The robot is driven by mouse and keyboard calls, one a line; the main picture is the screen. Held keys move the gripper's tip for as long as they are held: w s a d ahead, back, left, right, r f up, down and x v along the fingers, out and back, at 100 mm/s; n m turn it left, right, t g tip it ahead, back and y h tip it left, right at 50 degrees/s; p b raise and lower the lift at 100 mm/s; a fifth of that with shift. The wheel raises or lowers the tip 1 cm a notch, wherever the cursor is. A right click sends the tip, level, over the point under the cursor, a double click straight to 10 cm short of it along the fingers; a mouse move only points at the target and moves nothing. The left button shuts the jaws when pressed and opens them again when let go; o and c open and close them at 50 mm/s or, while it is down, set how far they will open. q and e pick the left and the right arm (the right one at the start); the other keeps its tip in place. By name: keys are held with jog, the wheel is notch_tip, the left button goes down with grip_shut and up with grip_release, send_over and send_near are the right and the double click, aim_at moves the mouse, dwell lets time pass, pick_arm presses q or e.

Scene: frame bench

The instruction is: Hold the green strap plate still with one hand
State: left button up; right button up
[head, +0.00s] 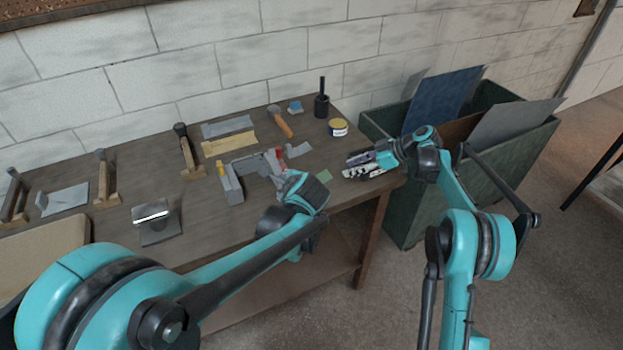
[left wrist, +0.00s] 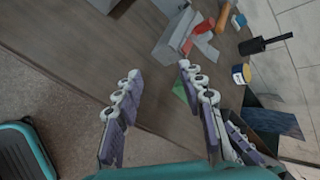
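The green strap plate (head: 324,176) is a small flat green piece on the bench near its front edge, between my two grippers. It also shows in the left wrist view (left wrist: 179,90), partly covered by a finger of my left gripper (left wrist: 159,71). That gripper is open, with its fingers spread apart above the bench edge and nothing between them. In the head view its fingers are mostly hidden by its wrist. My right gripper (head: 350,168) is over the bench's right end, to the right of the plate and apart from it. Its finger opening is unclear.
A grey block (head: 231,184) and a red-handled clamp (head: 272,160) stand left of the plate. An orange-handled tool (head: 281,122), a round tin (head: 338,127) and a black holder (head: 321,104) are behind. A green bin (head: 401,211) stands right of the bench.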

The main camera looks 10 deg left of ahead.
pick_arm(q)
jog(key=w+d+f+m, duration=0.1)
jog(key=w+f+m, duration=0.1)
jog(key=w+m, duration=0.1)
jog(key=w+d+f+m+t+y, duration=0.1)
jog(key=w+d+f+m, duration=0.1)
jog(key=w+m, duration=0.1)
jog(key=w+d+f+m+t+y, duration=0.1)
jog(key=w+f+m, duration=0.1)
jog(key=w+m, duration=0.2)
jog(key=shift+w+d+f, duration=0.3)
jog(key=shift+w+f, duration=0.1)
jog(key=shift+w, duration=0.05)
jog(key=shift+w+d+f+m+y, duration=0.15)
jog(key=shift+w+f+m+y, duration=0.25)
jog(key=shift+m, duration=0.2)
jog(key=shift+x, duration=3.85)
jog(key=shift+d, duration=0.1)
grip_shut()
pick_arm(e)
jog(key=shift+c, duration=0.2)
